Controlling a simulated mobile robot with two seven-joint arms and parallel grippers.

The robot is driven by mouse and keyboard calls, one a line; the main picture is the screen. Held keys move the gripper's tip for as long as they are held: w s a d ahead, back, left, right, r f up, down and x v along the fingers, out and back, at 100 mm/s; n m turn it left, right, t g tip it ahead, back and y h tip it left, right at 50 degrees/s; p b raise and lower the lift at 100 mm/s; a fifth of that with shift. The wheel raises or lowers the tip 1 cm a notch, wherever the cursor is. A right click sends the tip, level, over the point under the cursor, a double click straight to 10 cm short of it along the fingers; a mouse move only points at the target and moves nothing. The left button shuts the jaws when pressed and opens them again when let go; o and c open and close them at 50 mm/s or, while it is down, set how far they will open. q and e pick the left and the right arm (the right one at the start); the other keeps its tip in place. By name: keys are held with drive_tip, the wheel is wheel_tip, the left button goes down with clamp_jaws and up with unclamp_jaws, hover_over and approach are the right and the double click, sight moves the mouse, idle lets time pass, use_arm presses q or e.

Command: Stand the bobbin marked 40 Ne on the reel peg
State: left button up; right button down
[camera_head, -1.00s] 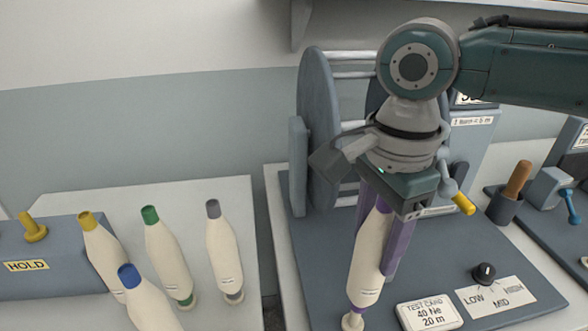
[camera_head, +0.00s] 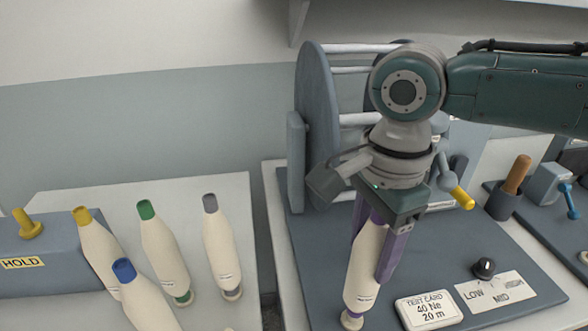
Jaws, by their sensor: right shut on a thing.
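My right gripper (camera_head: 376,246) is shut on a cream bobbin (camera_head: 362,268) with a purple tip, held upright and slightly tilted over the grey reel base. The label on the held bobbin is too small to read. My left gripper is not in view.
Bobbins with yellow (camera_head: 96,245), green (camera_head: 163,255), blue (camera_head: 142,295) and grey (camera_head: 220,250) tips stand on the left table. The HOLD block (camera_head: 50,255) is at far left. A LOW/MID/HIGH knob (camera_head: 484,267) and wooden handle (camera_head: 517,175) are at right.

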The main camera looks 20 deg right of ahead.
drive_tip(key=shift+f+b, duration=0.5)
drive_tip(key=shift+f, duration=0.8)
drive_tip(key=shift+c, duration=0.5)
unclamp_jaws()
wheel_tip(320, 180, up, 10)
